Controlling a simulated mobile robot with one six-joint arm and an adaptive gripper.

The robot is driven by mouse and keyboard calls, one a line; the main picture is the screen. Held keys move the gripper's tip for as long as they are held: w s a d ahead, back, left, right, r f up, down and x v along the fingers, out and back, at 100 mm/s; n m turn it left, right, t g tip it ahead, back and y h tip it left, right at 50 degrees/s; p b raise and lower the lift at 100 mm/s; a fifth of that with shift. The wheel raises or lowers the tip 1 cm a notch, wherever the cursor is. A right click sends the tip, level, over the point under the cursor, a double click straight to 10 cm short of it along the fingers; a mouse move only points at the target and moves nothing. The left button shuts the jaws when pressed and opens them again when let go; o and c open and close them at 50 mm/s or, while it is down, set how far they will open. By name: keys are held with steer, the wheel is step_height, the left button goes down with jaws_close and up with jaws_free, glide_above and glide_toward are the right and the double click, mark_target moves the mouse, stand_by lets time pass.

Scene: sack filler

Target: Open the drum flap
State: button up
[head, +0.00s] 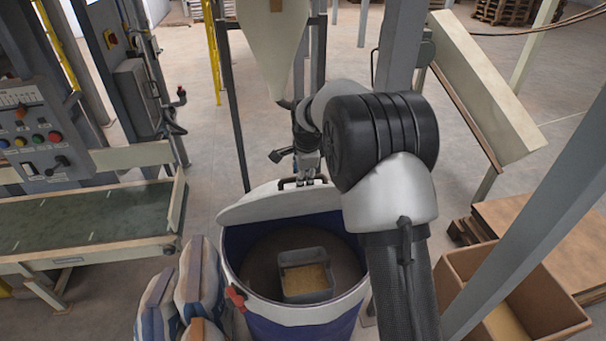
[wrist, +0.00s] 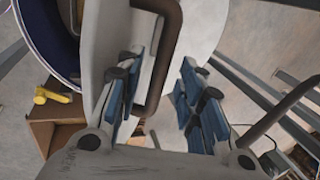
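The drum (head: 295,312) is dark blue with a pale rim and stands in the middle of the head view. Its pale half-round flap (head: 262,207) is raised at the back of the rim, leaving the drum mouth uncovered. My gripper (head: 308,172) is at the flap's upper edge, by its dark handle (head: 287,183). In the wrist view the fingers with blue pads (wrist: 160,98) are spread apart. The looped flap handle (wrist: 170,45) lies between them, closer to the left finger, with a gap to the right one. The flap (wrist: 115,42) also shows behind the handle.
A grey tub (head: 306,288) with yellow grain sits inside the drum. A red clamp (head: 236,298) is on the rim. Filled sacks (head: 193,290) stand left of the drum, a cardboard box (head: 540,285) to the right. A hopper (head: 272,45) hangs behind; a conveyor (head: 80,225) is left.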

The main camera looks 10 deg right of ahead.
steer(key=shift+c, duration=0.2)
jaws_close()
stand_by(0.6)
